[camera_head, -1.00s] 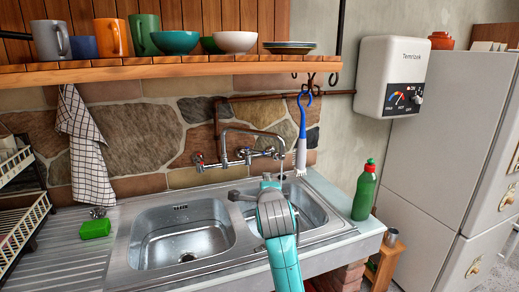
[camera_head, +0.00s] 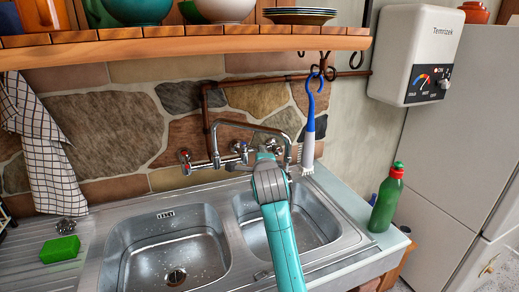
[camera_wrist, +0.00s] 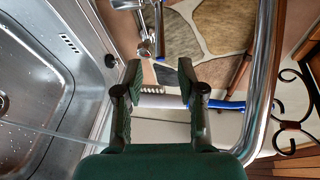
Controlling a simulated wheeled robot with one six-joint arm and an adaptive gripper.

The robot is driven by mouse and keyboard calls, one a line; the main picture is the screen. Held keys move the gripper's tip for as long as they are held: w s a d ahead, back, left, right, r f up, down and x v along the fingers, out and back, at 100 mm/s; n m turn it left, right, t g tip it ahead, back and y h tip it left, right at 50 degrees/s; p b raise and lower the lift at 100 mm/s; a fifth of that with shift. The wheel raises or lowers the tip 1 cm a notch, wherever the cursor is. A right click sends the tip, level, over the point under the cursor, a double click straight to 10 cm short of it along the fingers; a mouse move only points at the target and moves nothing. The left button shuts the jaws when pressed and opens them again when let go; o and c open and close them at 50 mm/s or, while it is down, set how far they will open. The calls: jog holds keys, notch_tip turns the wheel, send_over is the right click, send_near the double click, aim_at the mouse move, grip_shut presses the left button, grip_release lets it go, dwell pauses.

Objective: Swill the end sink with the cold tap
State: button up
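The double sink has a left basin (camera_head: 165,250) with water drops and a right end basin (camera_head: 300,228), partly hidden by my arm. A chrome mixer spout (camera_head: 255,128) arches from the wall and also crosses the wrist view (camera_wrist: 263,80). A red-marked tap (camera_head: 185,157) is at its left; another tap (camera_head: 238,147) is right of it, near my gripper (camera_head: 268,163). In the wrist view my gripper (camera_wrist: 160,72) is open, with a chrome tap (camera_wrist: 149,45) beyond its fingertips. A pale streak (camera_wrist: 50,135), apparently running water, passes at left.
A blue-and-white brush (camera_head: 308,125) hangs close behind my gripper. A wooden shelf (camera_head: 180,48) with crockery is above. A green bottle (camera_head: 387,198) stands at right, a green sponge (camera_head: 60,249) at left. A white heater (camera_head: 415,55) is on the wall.

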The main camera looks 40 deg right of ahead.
jog(key=x, duration=0.8)
jog(key=shift+w, duration=0.15)
grip_shut()
